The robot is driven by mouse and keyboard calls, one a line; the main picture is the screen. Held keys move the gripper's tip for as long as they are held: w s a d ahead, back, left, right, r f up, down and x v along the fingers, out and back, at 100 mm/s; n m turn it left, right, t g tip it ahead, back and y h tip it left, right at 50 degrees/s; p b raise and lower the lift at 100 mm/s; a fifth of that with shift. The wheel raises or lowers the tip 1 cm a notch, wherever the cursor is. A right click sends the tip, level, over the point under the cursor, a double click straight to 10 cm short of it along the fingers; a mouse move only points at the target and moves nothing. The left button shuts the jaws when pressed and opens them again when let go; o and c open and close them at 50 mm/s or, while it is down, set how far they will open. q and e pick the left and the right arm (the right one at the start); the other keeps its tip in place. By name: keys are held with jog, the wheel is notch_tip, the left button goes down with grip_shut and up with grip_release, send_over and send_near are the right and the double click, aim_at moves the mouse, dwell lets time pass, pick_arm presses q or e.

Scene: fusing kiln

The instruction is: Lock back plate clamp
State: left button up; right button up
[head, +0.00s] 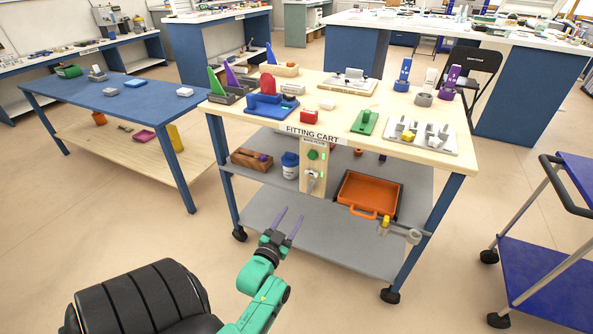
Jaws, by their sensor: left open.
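The fitting cart (463,158) stands ahead, with a light wooden top. A pale plate (335,84) with a small dark and grey fixture (353,74) lies at the back of the top. I cannot tell from here whether that fixture is the clamp or how its handle sits. A wooden panel (312,194) under the front edge carries a green knob (313,155) and a small metal fitting (311,179). My left gripper (289,217) is open and empty, with two purple fingers apart. It is low in front of the cart, touching nothing visible. My right gripper is not in view.
A pale plate (449,150) with several fittings lies at the top's right front. Blue, red, green and purple parts crowd the left. An orange tray (355,191) and a blue-labelled jar (290,166) are on the shelf below. A blue trolley (545,262) stands right; floor between is clear.

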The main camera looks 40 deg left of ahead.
aim_at(312, 184)
pick_arm(q)
jog(key=b+x, duration=0.2)
jog(key=x, duration=1.1)
jog(key=shift+w+d, duration=0.1)
jog(key=shift+w, duration=0.05)
jog(key=shift+w+a+b, duration=0.2)
jog(key=shift+w+b, duration=0.1)
jog(key=shift+w, duration=0.2)
jog(key=shift+r, duration=0.1)
grip_shut()
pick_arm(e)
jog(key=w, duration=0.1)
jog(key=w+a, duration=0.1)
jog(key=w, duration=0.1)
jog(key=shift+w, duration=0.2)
